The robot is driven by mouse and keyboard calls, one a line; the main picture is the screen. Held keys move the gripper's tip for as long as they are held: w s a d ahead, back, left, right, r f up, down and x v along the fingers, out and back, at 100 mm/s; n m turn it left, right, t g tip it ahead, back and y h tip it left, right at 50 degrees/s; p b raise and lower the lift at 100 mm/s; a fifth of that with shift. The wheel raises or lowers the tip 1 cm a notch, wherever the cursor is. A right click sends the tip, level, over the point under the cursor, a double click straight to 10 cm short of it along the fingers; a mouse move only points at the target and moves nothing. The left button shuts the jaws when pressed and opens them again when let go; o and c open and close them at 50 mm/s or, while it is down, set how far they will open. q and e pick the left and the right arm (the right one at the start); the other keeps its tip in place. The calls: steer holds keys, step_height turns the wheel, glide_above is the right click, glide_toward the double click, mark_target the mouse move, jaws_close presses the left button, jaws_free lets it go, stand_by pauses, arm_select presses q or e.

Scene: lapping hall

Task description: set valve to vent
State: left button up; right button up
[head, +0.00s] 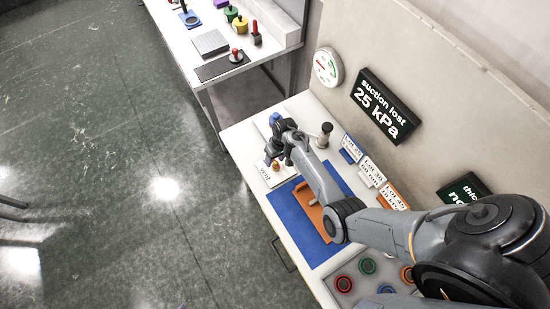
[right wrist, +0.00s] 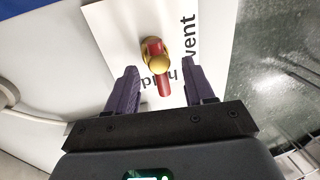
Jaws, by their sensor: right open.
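The valve (right wrist: 159,62) has a brass body and a red bar handle. In the head view the valve (head: 275,166) is small beneath the right gripper (head: 279,156).
A blue mat (head: 288,222) with an orange tray (head: 310,208) lies beside the card under my right arm. Label stands (head: 371,171), a gauge (head: 328,67) and a "suction lost 25 kPa" sign (head: 384,107) are along the wall side. Open floor (head: 110,150) lies left.

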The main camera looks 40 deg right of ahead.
jaws_close()
